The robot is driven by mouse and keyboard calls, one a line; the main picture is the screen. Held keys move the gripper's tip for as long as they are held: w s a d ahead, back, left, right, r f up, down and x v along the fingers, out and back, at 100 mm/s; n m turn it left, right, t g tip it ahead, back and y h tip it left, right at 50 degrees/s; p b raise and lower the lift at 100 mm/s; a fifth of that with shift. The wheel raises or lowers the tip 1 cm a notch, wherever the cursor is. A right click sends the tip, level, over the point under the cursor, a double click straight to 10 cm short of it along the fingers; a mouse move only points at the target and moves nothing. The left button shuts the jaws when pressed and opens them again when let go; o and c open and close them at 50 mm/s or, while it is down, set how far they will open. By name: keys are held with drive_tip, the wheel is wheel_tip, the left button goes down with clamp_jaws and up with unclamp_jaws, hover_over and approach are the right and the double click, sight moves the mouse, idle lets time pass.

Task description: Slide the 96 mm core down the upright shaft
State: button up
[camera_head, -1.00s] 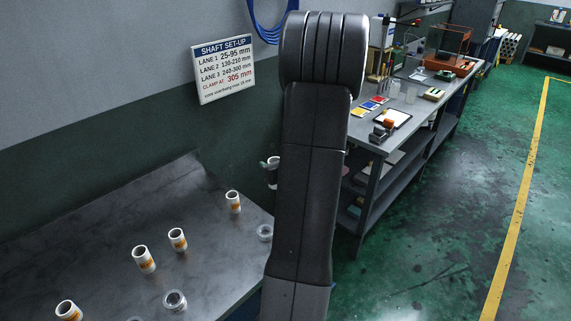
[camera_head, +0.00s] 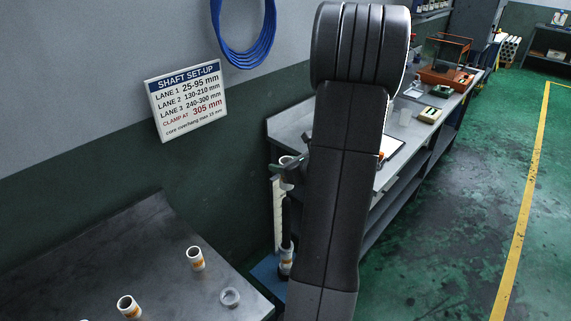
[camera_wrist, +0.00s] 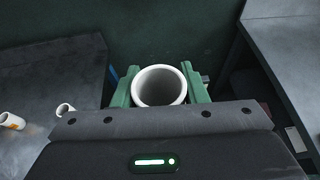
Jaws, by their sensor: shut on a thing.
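My gripper (camera_wrist: 160,80) is shut on a white hollow core (camera_wrist: 160,88), its green jaws on either side. The core is upright with its open end toward the wrist camera. In the head view my gripper (camera_head: 290,170) is partly hidden by my arm. The upright shaft assembly (camera_head: 278,215) shows as a pale vertical strip with a darker post beside it, rising from a blue base (camera_head: 265,277). A light piece (camera_head: 287,258) sits low on the post. The held core appears near the assembly's top; I cannot tell whether the shaft is inside it.
A long workbench (camera_head: 300,120) stands behind my arm. A sign (camera_head: 187,100) and blue hose (camera_head: 243,50) hang on the wall. Green floor at right is open.

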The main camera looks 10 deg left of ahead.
sight(283, 189)
drive_tip(key=shift+f+b, duration=3.95)
drive_tip(key=shift+f, duration=0.75)
wheel_tip(283, 189, down, 18)
drive_tip(key=b, duration=1.6)
drive_tip(key=o, duration=1.1)
drive_tip(key=shift+r, duration=0.1)
